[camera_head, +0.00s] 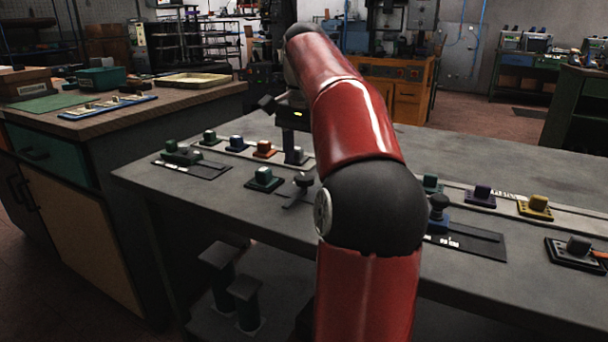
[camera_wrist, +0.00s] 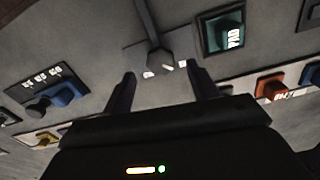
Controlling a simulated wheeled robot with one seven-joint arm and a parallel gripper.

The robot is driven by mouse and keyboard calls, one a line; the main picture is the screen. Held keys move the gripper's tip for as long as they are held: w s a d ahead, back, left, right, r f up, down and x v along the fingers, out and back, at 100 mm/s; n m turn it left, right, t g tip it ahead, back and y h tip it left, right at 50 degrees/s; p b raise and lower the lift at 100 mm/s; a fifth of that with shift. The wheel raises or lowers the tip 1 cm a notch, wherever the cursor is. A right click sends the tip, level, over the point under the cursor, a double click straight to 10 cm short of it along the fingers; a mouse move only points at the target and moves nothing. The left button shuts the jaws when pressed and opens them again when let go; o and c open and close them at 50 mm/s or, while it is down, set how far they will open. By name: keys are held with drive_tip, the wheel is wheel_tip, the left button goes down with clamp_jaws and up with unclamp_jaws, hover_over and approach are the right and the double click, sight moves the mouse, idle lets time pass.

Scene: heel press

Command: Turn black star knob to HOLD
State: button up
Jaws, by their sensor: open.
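A black knob (camera_head: 303,181), which looks like the star knob, stands on the grey bench just left of my red arm. In the wrist view the dark knob (camera_wrist: 157,62) lies just beyond and between my fingertips, with a dark bar running from it toward the top edge. Small white marks sit beside it, but I cannot read them. My gripper (camera_wrist: 161,72) is open and empty, its two dark fingers spread on either side of the knob. I see no contact. In the head view my wrist is above the bench behind the knob, and the fingertips are hard to make out.
A teal block (camera_head: 263,178) sits close to the left of the knob; it also shows in the wrist view (camera_wrist: 222,33). A blue knob (camera_wrist: 64,94) on a labelled dark plate is on the other side. Orange (camera_head: 264,149), purple (camera_head: 482,196) and yellow (camera_head: 536,204) controls line the bench.

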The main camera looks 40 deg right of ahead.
sight(304, 176)
drive_tip(key=shift+f+b, duration=0.35)
drive_tip(key=shift+f, duration=1.25)
drive_tip(key=shift+c, duration=0.5)
clamp_jaws()
